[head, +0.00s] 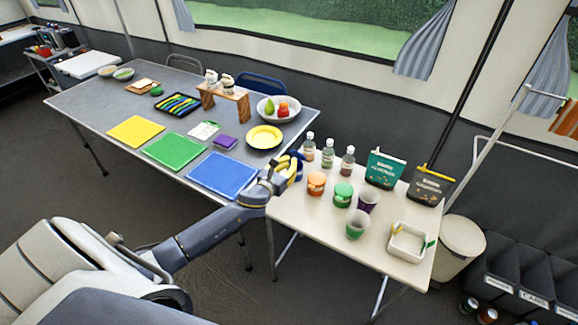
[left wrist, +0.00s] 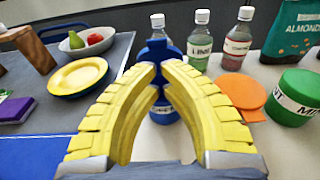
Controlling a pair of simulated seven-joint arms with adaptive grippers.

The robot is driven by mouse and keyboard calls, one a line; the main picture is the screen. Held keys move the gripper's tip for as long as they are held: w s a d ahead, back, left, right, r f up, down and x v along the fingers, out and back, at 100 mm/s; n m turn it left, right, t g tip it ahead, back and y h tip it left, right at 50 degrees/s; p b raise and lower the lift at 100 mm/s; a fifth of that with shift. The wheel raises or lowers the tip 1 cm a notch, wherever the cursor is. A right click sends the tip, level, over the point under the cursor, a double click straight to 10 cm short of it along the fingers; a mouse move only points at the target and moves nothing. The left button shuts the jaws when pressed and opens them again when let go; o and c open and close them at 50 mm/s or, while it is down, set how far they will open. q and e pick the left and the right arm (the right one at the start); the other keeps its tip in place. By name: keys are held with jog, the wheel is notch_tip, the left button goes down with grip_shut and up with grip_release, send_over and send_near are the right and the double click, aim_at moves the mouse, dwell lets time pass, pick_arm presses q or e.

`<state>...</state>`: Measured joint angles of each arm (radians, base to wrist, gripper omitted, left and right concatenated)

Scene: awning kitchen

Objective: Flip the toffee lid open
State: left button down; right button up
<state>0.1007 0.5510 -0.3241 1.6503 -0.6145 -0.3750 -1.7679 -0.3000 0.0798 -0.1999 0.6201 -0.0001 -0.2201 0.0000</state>
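My left gripper (head: 294,168) is at the left edge of the small cream table, its yellow fingers open with a narrow gap. In the left wrist view, a blue jar (left wrist: 163,112) stands straight ahead between the fingers (left wrist: 160,68), with a blue upright lid-like part (left wrist: 157,47) above it. The fingers hide much of it, and I cannot tell whether they touch it. An orange-lidded jar (head: 316,182) and a green-lidded jar (head: 343,194) stand to its right. The green one's label seems to read MINT; I can read no toffee label. My right gripper is out of view.
Several bottles (head: 328,153) stand behind the jars, with pouches (head: 385,168) at the back right. Two cups (head: 357,224) and a white bin (head: 407,243) stand toward the front. The long grey table (head: 100,110) adjoins on the left, with a yellow plate (head: 264,138) and blue mat (head: 222,175).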

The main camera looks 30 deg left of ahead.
aim_at(295, 151)
pick_arm(q)
jog(key=shift+w+r, duration=0.8)
jog(key=shift+w, duration=0.35)
jog(key=shift+w+r, duration=0.3)
jog(key=shift+w, duration=0.5)
jog(key=shift+w+r, duration=0.25)
jog(key=shift+w, duration=0.55)
jog(key=shift+s, duration=0.15)
jog(key=s+r, duration=0.3)
jog(key=s, duration=0.3)
jog(key=shift+s, duration=0.35)
dwell(0.7)
dwell(0.5)
